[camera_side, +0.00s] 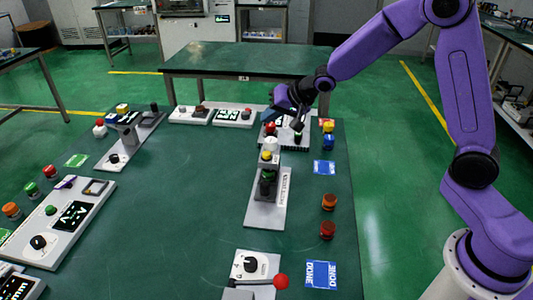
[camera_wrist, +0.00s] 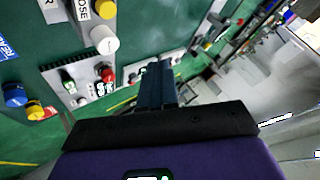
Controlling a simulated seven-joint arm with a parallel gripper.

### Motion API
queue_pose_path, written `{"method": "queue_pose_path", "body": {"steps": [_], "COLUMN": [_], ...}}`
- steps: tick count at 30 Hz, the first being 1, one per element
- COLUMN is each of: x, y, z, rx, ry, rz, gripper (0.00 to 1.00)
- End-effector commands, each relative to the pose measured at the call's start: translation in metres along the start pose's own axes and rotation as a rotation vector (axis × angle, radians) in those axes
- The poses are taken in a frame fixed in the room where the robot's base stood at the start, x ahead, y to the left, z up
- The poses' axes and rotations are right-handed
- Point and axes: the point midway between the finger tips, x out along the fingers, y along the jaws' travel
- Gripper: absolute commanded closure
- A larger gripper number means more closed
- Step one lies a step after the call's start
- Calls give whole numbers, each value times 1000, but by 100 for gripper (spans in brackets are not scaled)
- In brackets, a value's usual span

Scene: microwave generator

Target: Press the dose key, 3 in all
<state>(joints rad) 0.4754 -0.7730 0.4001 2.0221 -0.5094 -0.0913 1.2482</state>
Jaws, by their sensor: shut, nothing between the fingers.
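In the wrist view a plate marked DOSE (camera_wrist: 83,10) carries a yellow-topped part (camera_wrist: 105,9) and a white round part (camera_wrist: 104,40). I cannot tell which one is the dose key. In the side view a stand with a white top (camera_side: 270,144) and a yellow part (camera_side: 267,156) rises from a pale base (camera_side: 265,212). My gripper (camera_side: 268,114) is shut and empty, above and behind this stand. Its dark blue fingers also show in the wrist view (camera_wrist: 157,72), apart from the DOSE plate.
Behind the stand is a panel with a red knob (camera_side: 270,128). Yellow and blue pieces (camera_side: 328,134) and orange and red pieces (camera_side: 329,202) stand at right. A red-ball lever (camera_side: 281,282) is in front. Other panels (camera_side: 65,220) fill the left.

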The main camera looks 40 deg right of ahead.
Motion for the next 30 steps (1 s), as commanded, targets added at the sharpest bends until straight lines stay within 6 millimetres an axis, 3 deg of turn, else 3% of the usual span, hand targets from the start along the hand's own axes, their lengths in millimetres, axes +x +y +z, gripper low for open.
{"method": "queue_pose_path", "body": {"steps": [11, 30], "x": [7, 56], "y": [4, 41], "z": [6, 41], "rx": [1, 2], "ry": [-6, -3], "rz": [0, 1], "gripper": [100, 100]}}
